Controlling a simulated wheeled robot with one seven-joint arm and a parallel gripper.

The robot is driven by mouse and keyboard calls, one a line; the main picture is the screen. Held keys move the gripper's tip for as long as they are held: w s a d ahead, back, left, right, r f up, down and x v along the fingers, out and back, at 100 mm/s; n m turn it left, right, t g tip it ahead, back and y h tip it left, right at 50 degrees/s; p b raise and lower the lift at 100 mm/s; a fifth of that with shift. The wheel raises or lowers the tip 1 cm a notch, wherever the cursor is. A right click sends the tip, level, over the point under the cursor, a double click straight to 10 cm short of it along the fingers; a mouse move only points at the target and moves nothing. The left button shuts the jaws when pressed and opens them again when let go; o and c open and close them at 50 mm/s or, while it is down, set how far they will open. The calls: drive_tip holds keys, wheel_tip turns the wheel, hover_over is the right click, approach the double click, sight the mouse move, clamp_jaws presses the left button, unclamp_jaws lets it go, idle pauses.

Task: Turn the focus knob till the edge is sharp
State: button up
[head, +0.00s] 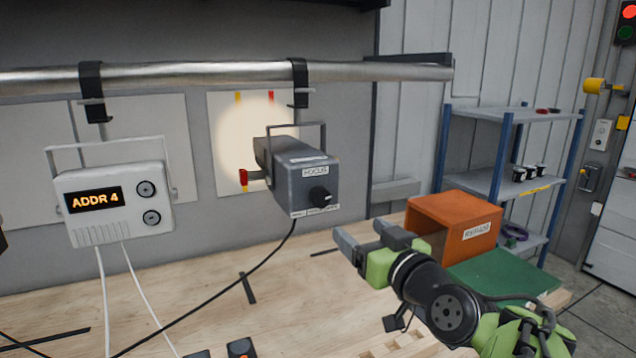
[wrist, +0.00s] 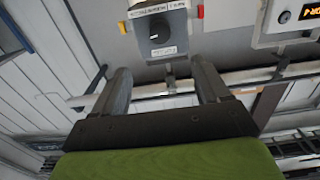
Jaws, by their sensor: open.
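The grey lamp housing (head: 300,180) labelled FOCUS hangs from the metal pipe in the head view. Its black round focus knob (head: 320,196) is on the face toward me. The knob also shows in the wrist view (wrist: 160,28), ahead of and between my fingers. A pale round patch of light (head: 243,135) falls on the white panel behind the housing; its edge looks fairly soft. My gripper (head: 362,238) is open and empty, to the right of and below the knob, apart from it. Nothing hides the knob.
A white box (head: 115,205) reading ADDR 4 hangs to the left. An orange box (head: 455,225) and a green mat (head: 500,275) are on the wooden bench (head: 270,290) at right. A black cable runs from the housing across the bench. Shelves (head: 510,115) stand behind at right.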

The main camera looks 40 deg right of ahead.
sight(322, 200)
drive_tip(key=p+x, duration=0.5)
drive_tip(key=x, duration=1)
drive_tip(key=shift+w+d+f, duration=0.15)
drive_tip(key=shift+w, duration=0.25)
drive_tip(key=shift+s, duration=0.1)
drive_tip(key=shift+c, duration=0.4)
